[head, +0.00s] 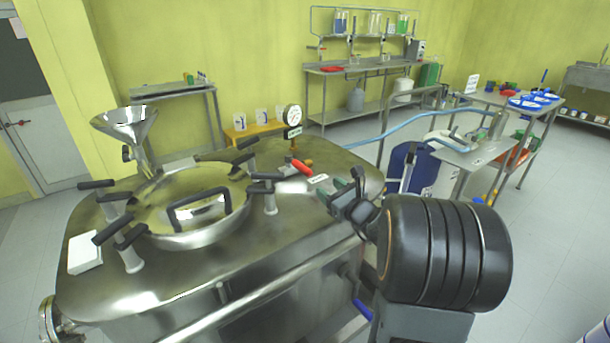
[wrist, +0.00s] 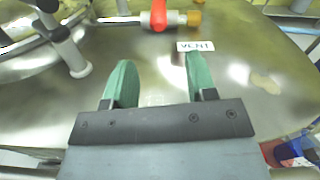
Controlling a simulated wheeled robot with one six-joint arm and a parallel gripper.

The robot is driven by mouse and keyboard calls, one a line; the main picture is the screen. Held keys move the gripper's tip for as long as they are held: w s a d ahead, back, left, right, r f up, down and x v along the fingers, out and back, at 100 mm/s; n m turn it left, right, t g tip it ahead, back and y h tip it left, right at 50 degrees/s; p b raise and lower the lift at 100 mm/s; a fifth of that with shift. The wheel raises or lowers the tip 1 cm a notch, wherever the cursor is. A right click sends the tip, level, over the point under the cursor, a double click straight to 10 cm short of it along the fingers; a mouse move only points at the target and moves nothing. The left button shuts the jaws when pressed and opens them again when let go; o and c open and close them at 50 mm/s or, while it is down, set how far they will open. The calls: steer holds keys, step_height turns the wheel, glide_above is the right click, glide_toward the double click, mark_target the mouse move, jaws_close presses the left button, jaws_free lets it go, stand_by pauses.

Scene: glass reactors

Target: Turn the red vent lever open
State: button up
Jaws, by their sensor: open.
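The red vent lever (head: 302,167) stands on the steel reactor lid, right of the round hatch in the head view. In the wrist view the red lever (wrist: 158,16) is at the top, on a silver pipe with a brass end (wrist: 194,18). A white label reading VENT (wrist: 195,46) lies just in front of it. My gripper (head: 343,187) is over the lid's right side, short of the lever. In the wrist view its two green fingers (wrist: 158,78) are apart with nothing between them. The lever's top is cut off there.
The round hatch (head: 185,203) with black-handled clamps fills the lid's left. A steel funnel (head: 127,125) and a pressure gauge (head: 292,115) rise at the back. A white block (head: 84,252) sits at the left edge. The lid between fingers and label is clear.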

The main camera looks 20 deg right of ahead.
mark_target(305, 171)
steer(key=w, duration=0.4)
steer(key=w+a, duration=0.1)
steer(key=w, duration=0.3)
steer(key=w+a, duration=0.1)
steer(key=w, duration=0.3)
steer(key=shift+a, duration=0.25)
jaws_close()
